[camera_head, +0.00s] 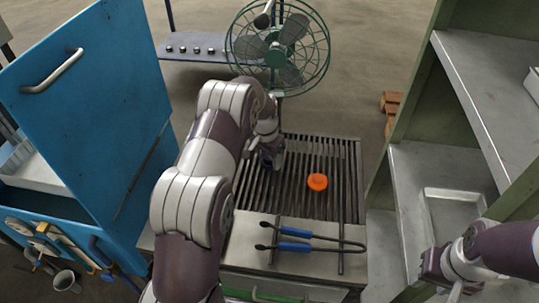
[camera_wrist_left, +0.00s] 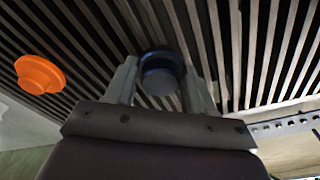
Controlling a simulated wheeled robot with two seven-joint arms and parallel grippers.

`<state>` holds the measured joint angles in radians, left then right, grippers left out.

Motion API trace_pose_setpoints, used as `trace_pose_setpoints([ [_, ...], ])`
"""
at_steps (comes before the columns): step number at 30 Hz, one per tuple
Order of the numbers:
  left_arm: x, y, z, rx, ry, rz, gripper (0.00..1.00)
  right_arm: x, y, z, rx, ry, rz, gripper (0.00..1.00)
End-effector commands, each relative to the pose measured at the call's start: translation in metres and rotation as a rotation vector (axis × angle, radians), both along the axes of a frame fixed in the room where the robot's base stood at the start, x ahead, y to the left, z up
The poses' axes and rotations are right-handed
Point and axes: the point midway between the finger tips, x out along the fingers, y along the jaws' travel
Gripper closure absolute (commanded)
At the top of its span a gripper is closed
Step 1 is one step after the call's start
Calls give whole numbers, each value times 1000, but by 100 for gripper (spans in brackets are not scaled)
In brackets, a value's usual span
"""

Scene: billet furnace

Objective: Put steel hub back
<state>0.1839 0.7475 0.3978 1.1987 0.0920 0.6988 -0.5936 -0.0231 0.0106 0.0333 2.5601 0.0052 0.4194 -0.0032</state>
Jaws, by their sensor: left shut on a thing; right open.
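My left gripper (camera_head: 271,160) is low over the far-left part of the slatted grate (camera_head: 345,160). In the left wrist view its fingers (camera_wrist_left: 160,85) are shut on a dark, round steel hub (camera_wrist_left: 160,76), with the slats just behind it. I cannot tell whether the hub touches the slats. An orange flanged piece (camera_head: 317,182) of similar shape sits on the grate to the right of the gripper. It also shows at the left of the wrist view (camera_wrist_left: 40,74). My right gripper (camera_head: 432,272) is open and empty at the lower right, near the shelf.
Tongs with blue grips (camera_head: 295,240) lie across the table front. A green fan (camera_head: 278,48) stands behind the grate. The blue furnace (camera_head: 85,110) is at left. A metal tray (camera_head: 428,212) lies on the right shelf unit (camera_head: 405,165). Open slats surround the orange piece.

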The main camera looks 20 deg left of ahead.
Motion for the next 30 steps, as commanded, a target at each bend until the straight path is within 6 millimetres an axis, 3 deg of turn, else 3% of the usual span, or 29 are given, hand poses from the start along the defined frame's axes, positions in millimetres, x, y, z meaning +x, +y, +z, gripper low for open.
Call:
trace_pose_setpoints([
  [10, 1, 0, -4, 1, -4, 0, 97, 0, 0, -3, 0, 0, 0, 55],
  [11, 1, 0, -3, 0, -3, 0, 36, 0, 0, -2, 0, 0, 0, 55],
  [12, 1, 0, -3, 0, -3, 0, 23, 0, 0, -2, 0, 0, 0, 55],
  [13, 0, 0, -3, 0, -2, 0, 21, 0, 0, -2, 0, 0, 0, 55],
  [23, 1, 0, 4, 1, -4, 0, 21, 0, 0, 1, 0, 0, 0, 55],
  [26, -1, 1, 22, 1, -8, 1, 21, 0, 0, -3, 0, 0, 0, 55],
  [30, -6, 3, 60, 1, -7, 1, 21, 0, 0, -6, 0, 0, 0, 55],
])
